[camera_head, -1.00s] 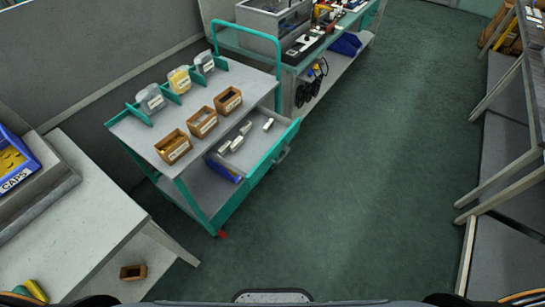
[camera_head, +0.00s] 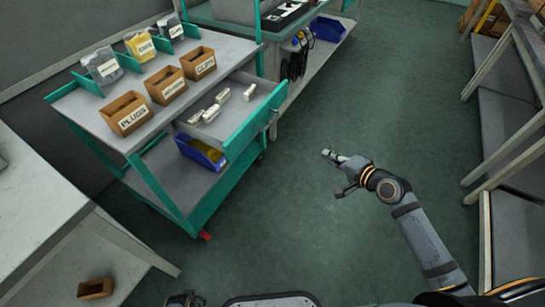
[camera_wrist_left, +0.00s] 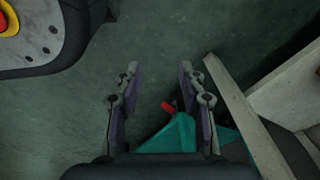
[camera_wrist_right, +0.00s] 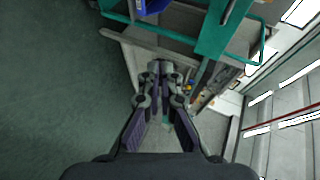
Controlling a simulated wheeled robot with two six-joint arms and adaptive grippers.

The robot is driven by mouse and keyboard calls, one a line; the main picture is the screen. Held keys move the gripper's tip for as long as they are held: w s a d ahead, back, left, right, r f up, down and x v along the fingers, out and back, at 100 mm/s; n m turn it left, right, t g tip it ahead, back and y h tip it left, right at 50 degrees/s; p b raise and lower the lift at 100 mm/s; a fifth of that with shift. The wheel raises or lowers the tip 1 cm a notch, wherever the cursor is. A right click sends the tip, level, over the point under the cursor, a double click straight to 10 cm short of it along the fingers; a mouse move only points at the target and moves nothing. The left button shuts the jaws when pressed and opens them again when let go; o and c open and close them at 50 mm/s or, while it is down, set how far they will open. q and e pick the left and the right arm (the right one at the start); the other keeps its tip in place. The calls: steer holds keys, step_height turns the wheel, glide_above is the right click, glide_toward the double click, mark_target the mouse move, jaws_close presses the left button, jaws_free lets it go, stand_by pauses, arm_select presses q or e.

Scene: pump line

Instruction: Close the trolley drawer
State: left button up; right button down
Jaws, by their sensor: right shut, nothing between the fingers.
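The trolley (camera_head: 165,215) is grey with a teal frame and stands at the left in the head view. Its drawer (camera_head: 262,115) is pulled out toward the right, with a teal front and several pale pieces (camera_head: 212,112) inside. A handle (camera_head: 273,122) shows on the drawer's front. My right gripper (camera_head: 328,153) is shut and empty, in the air to the right of the drawer front and apart from it. It also shows in the right wrist view (camera_wrist_right: 160,68). My left gripper (camera_wrist_left: 158,72) is open and empty over the floor in the left wrist view.
The trolley top holds brown boxes (camera_head: 128,112) and bagged parts (camera_head: 101,65). A blue bin (camera_head: 199,152) sits below the drawer. A grey table (camera_head: 35,205) stands at the left, shelving (camera_head: 510,120) at the right. The floor (camera_head: 400,120) between is clear.

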steer(key=s+a+r+y+b, duration=0.2)
steer(key=s+a+r+y, duration=0.2)
steer(key=a+r, duration=0.35)
arm_select(q)
steer(key=w+d+r+b, duration=0.2)
steer(key=w, duration=0.3)
steer(key=shift+w+r, duration=0.15)
steer(key=shift+r, duration=0.1)
arm_select(e)
glide_toward(265, 130)
steer(key=shift+n, duration=0.4)
steer(key=shift+x, duration=3.45)
arm_select(q)
steer(key=shift+a, duration=0.15)
arm_select(e)
steer(key=shift+w, duration=0.1)
